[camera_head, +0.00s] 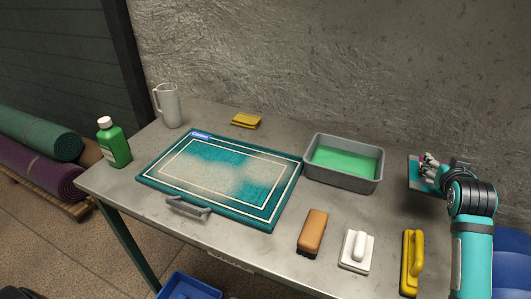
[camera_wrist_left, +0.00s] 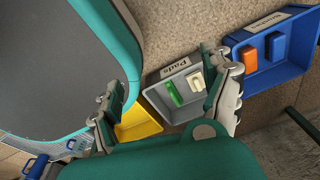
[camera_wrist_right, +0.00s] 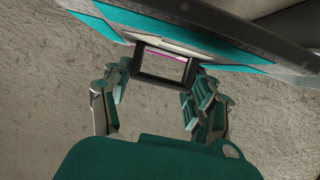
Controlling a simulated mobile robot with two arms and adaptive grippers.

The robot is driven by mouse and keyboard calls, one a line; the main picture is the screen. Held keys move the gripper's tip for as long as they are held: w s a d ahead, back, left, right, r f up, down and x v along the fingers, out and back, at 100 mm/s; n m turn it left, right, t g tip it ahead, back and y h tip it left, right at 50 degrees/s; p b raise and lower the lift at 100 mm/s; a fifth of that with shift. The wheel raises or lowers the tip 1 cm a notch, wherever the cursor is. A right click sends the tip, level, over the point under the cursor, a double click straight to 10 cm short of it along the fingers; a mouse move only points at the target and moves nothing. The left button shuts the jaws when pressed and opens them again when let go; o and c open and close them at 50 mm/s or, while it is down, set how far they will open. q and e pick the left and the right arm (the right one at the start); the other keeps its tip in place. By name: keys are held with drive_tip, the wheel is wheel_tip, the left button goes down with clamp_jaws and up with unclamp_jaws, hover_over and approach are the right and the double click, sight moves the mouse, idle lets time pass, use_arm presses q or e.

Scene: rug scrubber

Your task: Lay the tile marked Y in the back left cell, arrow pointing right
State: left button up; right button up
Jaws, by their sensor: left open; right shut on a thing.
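No tile marked Y, arrow or grid of cells can be made out. In the head view, my right gripper (camera_head: 430,168) is at the right end of the table, shut on a dark handle. The handle (camera_wrist_right: 160,66) shows between the fingers in the right wrist view, joined to a flat teal and grey board (camera_wrist_right: 240,47). Part of this teal board (camera_head: 415,173) shows beside the gripper in the head view; its face is mostly hidden. My left gripper (camera_wrist_left: 165,95) is open and empty in the left wrist view, above floor bins, and is out of the head view.
A teal-bordered rug (camera_head: 284,200) lies on the table (camera_head: 255,248). A grey basin of green liquid (camera_head: 345,186), brown brush (camera_head: 313,232), white scrubber (camera_head: 356,251), yellow tool (camera_head: 412,263), jug (camera_head: 168,106) and green bottle (camera_head: 114,143) stand around it.

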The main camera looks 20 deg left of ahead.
drive_tip(key=shift+w+r, duration=0.1)
drive_tip(key=shift+r, duration=0.05)
drive_tip(key=shift+s+d+r, duration=0.1)
drive_tip(key=shift+s+d, duration=0.25)
drive_tip(key=shift+s+d+f, duration=0.1)
drive_tip(key=shift+s+f, duration=0.1)
drive_tip(key=shift+f, duration=0.9)
wheel_tip(320, 180, down, 3)
drive_tip(key=shift+w+f, duration=0.1)
drive_tip(key=shift+w, duration=0.05)
wheel_tip(320, 180, down, 4)
drive_tip(key=shift+r, duration=0.15)
drive_tip(key=shift+f, duration=0.5)
drive_tip(key=o, duration=1.4)
drive_tip(key=shift+f, duration=0.1)
use_arm(q)
drive_tip(key=s+d, duration=0.2)
drive_tip(key=s, duration=0.1)
drive_tip(key=shift+d+r, duration=0.1)
drive_tip(key=shift+d, duration=0.2)
